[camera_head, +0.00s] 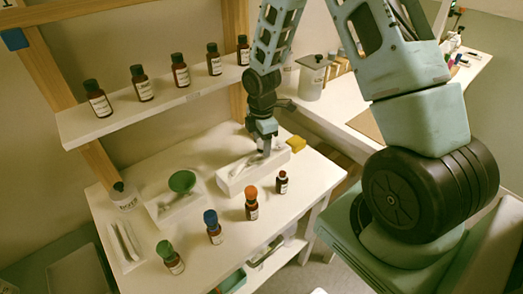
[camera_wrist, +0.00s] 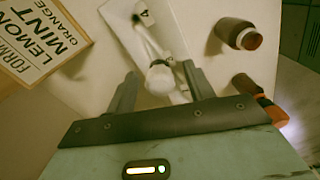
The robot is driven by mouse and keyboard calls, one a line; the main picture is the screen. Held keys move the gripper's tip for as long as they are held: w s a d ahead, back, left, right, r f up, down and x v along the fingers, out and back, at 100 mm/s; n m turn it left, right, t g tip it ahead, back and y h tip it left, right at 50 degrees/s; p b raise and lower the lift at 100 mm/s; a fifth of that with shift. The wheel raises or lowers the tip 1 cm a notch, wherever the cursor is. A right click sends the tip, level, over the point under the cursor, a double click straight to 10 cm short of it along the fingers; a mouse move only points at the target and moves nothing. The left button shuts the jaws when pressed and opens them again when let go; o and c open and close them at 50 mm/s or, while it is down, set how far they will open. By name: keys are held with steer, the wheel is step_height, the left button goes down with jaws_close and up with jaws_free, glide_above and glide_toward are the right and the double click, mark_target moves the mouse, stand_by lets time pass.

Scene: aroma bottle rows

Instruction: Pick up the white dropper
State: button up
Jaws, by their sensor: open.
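The white dropper (camera_wrist: 159,78) shows in the wrist view with its rounded end toward me, lying along a narrow white tray (camera_wrist: 172,20). My gripper (camera_wrist: 159,71) is open, with one dark finger on each side of the dropper's rounded end. I cannot tell whether either finger touches it. In the head view my gripper (camera_head: 264,150) points down over the white tray (camera_head: 236,186) at the back right of the table. The dropper is hard to make out there.
A small dark bottle (camera_head: 282,182) and an orange-capped bottle (camera_head: 251,204) stand near the tray. A yellow block (camera_head: 296,143) is behind it. A green funnel (camera_head: 182,181) and blue-capped bottle (camera_head: 213,228) are farther left. A shelf (camera_head: 160,104) with several brown bottles rises behind.

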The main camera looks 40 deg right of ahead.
steer(key=c, duration=0.7)
step_height(320, 180, up, 18)
steer(key=b, duration=0.1)
stand_by(0.6)
